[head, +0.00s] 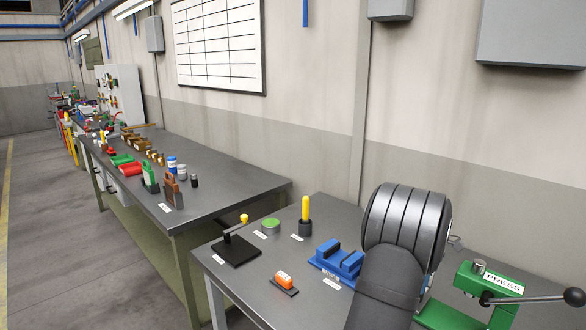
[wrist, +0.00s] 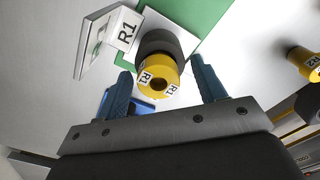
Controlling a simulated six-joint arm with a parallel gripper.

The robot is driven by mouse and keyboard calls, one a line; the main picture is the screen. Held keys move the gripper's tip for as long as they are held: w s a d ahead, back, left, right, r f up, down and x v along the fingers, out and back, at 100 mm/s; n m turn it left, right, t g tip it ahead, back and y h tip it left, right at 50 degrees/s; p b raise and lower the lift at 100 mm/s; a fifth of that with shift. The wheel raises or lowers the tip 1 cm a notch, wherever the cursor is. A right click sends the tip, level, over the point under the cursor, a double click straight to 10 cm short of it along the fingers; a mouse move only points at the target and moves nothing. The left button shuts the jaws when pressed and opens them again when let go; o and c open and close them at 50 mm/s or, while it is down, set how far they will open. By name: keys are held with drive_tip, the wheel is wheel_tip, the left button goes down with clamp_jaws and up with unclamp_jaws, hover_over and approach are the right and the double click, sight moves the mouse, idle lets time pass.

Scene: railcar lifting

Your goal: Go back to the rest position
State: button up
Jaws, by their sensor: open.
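My gripper (wrist: 160,68) shows in the wrist view with its two blue-grey fingers apart. A yellow round part marked R1 (wrist: 158,84) with a hole in its middle shows between the fingers, with a dark grey round body (wrist: 168,42) behind it. Clear gaps show between the fingers and the part, and nothing is gripped. I cannot tell how far the part is from the fingertips. In the head view my own arm covers part of the near bench, and the gripper is hidden. No mark of a rest position shows.
The near bench (head: 262,240) holds a blue fixture (head: 340,258), an orange switch (head: 285,281), a black lever (head: 236,247), a yellow-handled item (head: 305,212) and a green press (head: 490,283). A yellow R2 part (wrist: 304,62) and an R1 sign (wrist: 124,29) flank the R1 part.

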wheel_tip(320, 180, up, 8)
drive_tip(key=shift+f, duration=0.15)
drive_tip(key=shift+s+a, duration=0.15)
drive_tip(key=shift+s, duration=1.25)
drive_tip(key=shift+s+a, duration=0.15)
drive_tip(key=shift+s, duration=1.2)
drive_tip(key=o, duration=0.8)
drive_tip(key=shift+w+a+r+m+t+h, duration=0.6)
drive_tip(key=shift+w+a+r+m+h, duration=1.95)
drive_tip(key=shift+m, duration=2.15)
drive_tip(key=shift+y, duration=0.35)
drive_tip(key=x, duration=0.9)
drive_tip(key=shift+s+a+f, duration=0.2)
drive_tip(key=shift+s, duration=0.1)
drive_tip(key=shift+r, duration=0.1)
